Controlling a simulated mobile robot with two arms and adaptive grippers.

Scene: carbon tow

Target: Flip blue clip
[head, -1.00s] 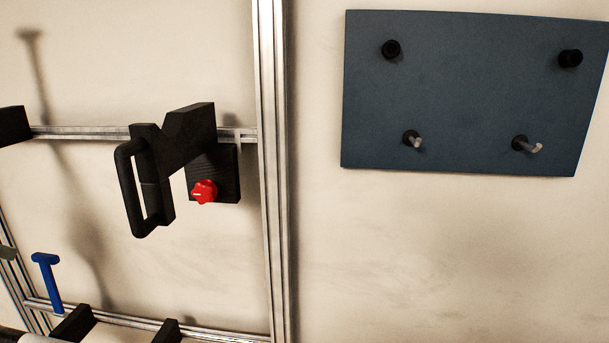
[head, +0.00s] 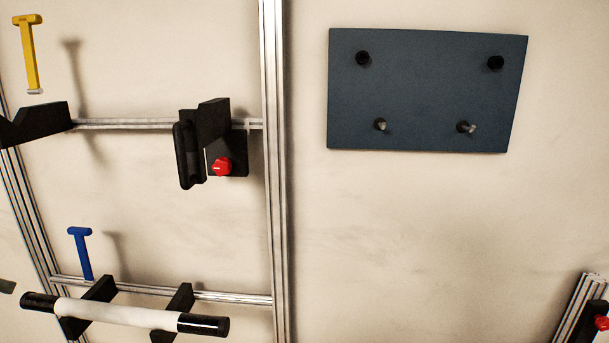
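The blue clip (head: 84,256) is a T-shaped piece at the lower left. It stands nearly upright, with its crossbar at the top and its foot at the lower metal rail (head: 230,297). Neither of my grippers can be made out in the head view. Nothing is seen touching the blue clip.
A white roll with black ends (head: 115,312) lies across dark brackets (head: 176,303) below the clip. A yellow T-shaped clip (head: 29,55) is at upper left. A black handled bracket (head: 190,150) with a red knob (head: 222,167) sticks out mid-frame. A blue-grey panel (head: 428,95) hangs right.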

